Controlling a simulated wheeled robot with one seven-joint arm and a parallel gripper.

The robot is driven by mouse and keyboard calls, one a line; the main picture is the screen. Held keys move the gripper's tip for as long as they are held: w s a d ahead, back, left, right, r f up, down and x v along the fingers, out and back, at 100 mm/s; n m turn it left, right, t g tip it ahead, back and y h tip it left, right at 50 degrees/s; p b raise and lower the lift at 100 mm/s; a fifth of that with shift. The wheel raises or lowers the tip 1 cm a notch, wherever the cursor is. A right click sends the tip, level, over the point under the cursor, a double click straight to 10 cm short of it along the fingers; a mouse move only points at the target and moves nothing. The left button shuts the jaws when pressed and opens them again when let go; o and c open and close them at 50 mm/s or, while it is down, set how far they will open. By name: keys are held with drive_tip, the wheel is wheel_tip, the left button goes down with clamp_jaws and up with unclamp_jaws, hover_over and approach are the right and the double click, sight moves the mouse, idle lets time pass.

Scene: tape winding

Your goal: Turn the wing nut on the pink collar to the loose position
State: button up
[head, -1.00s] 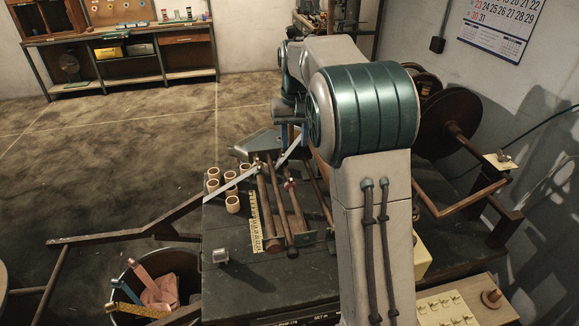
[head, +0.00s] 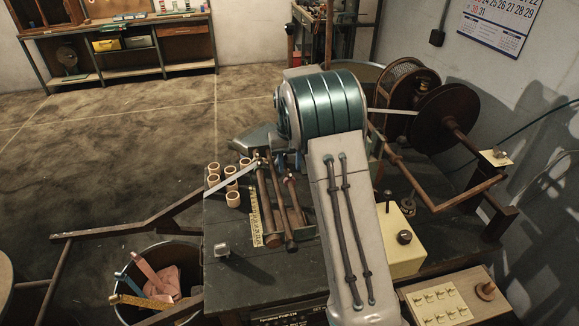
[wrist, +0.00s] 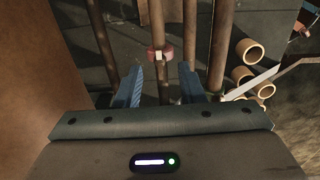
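The pink collar (wrist: 160,53) sits around a brown rod in the wrist view, with a small pale piece at its middle that may be the wing nut, too small to read its position. The collar also shows as a small reddish spot on the rods in the head view (head: 289,177). My gripper (wrist: 160,74) is open, its two blue fingers apart on either side of the rod's line, with nothing between them but the view of the rod. The collar lies just beyond the fingertips, apparently not touched.
Several parallel rods (head: 270,205) run beside the collar's rod. Several tan rings (wrist: 247,52) stand close by, right in the wrist view. A pale flat strip (head: 232,180) crosses near the rods. A brown surface (wrist: 35,90) fills the wrist view's left. Large reels (head: 445,118) stand at right.

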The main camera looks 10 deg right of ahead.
drive_tip(key=shift+f, duration=1.05)
clamp_jaws()
